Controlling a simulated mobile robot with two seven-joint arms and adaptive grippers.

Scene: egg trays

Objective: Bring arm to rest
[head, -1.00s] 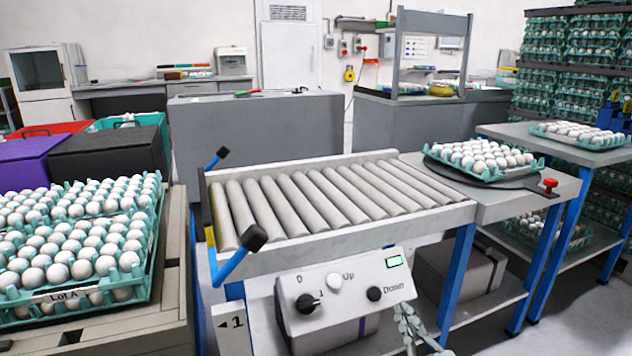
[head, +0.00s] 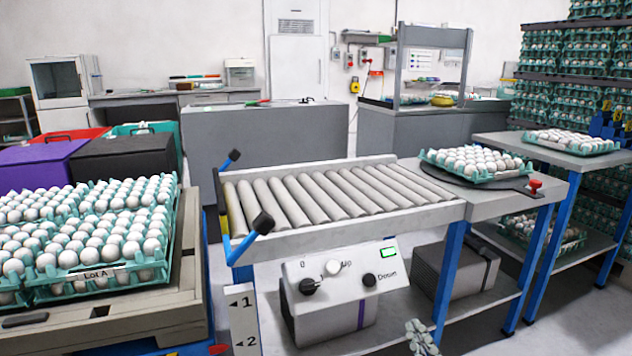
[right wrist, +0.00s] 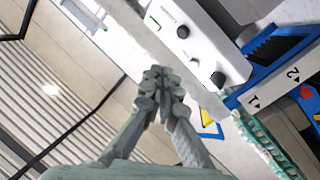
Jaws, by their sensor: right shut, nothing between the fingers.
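My right gripper (head: 422,338) shows at the bottom edge of the head view, low in front of the conveyor's control box (head: 340,285). In the right wrist view the right gripper (right wrist: 160,75) has its fingertips together, with nothing between them. The control box with its knobs (right wrist: 205,45) shows beyond the fingertips there, and I see no clear contact. Most of the right arm is outside the head view. My left gripper shows in neither view.
A roller conveyor (head: 340,222) crosses the middle. An egg tray (head: 478,178) sits on a round plate at its right end. Stacked Lot A egg trays (head: 160,262) stand on a pallet (head: 150,312) at left. Another tray (head: 568,150) rests on a side table (head: 500,141).

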